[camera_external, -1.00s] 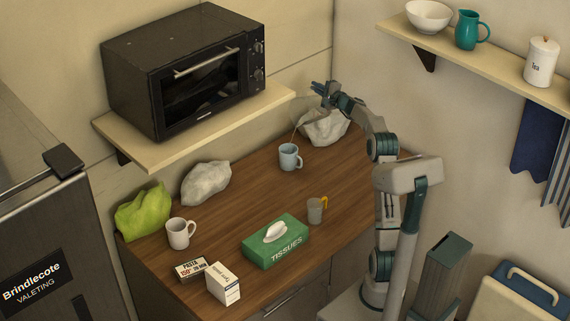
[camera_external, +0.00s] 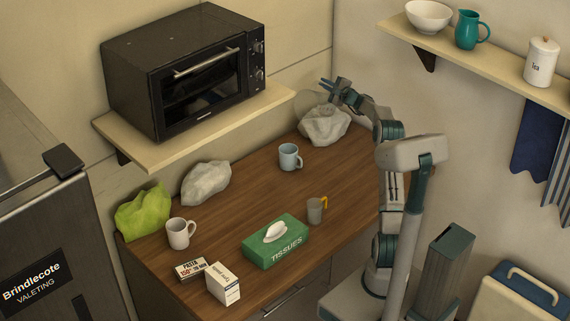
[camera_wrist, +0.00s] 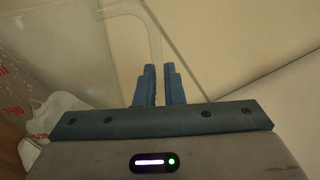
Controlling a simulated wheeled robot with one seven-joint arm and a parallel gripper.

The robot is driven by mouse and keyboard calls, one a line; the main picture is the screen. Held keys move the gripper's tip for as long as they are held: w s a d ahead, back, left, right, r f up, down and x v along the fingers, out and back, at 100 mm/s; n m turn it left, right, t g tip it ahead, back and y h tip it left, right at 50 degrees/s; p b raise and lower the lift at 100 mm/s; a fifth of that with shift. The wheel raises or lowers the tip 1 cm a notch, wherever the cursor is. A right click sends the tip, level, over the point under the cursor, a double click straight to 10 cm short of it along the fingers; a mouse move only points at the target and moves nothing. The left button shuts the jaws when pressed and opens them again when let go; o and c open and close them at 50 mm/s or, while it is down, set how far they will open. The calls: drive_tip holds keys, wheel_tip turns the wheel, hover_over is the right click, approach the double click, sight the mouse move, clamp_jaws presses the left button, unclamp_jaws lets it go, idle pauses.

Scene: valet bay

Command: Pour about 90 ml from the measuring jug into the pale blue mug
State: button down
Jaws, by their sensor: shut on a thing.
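The pale blue mug (camera_external: 289,157) stands upright on the wooden counter, left of and below my gripper (camera_external: 334,86) in the external view. My gripper, also in the wrist view (camera_wrist: 159,85), is shut on the handle of the measuring jug (camera_wrist: 95,45). The jug is clear, with red markings at the left of the wrist view. It is raised above the counter, but is hard to make out in the external view. I cannot tell its liquid level, and the mug's contents are not clear. No stream shows between jug and mug.
A grey crumpled bag (camera_external: 325,126) sits behind and below my gripper. A cup with a yellow handle (camera_external: 315,211), a tissue box (camera_external: 275,242) and a white mug (camera_external: 180,233) stand nearer the front. A shelf with an oven (camera_external: 190,75) overhangs the back left.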

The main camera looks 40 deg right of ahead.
drive_tip(key=shift+d+f+m+p, duration=0.3)
drive_tip(key=shift+d+m+p, duration=0.15)
drive_tip(key=shift+m, duration=0.35)
idle(1.5)
drive_tip(key=d+f+m+p, duration=0.1)
drive_tip(key=d+f+m, duration=0.1)
drive_tip(key=m, duration=0.1)
drive_tip(key=shift+s+p, duration=0.15)
drive_tip(key=shift+p, duration=0.25)
drive_tip(key=d+f+m+p, duration=0.2)
drive_tip(key=f+m, duration=0.1)
drive_tip(key=f+m+p, duration=0.1)
drive_tip(key=m, duration=0.1)
drive_tip(key=shift+d+f, duration=0.35)
drive_tip(key=shift+d, duration=0.05)
drive_tip(key=shift+w+d+f+m+p, duration=0.1)
drive_tip(key=shift+f+m+p, duration=0.2)
drive_tip(key=shift+m, duration=0.35)
drive_tip(key=shift+w+d+f+m+p, duration=0.1)
drive_tip(key=shift+f+m+p, duration=0.2)
drive_tip(key=shift+m, duration=0.35)
drive_tip(key=shift+a, duration=0.1)
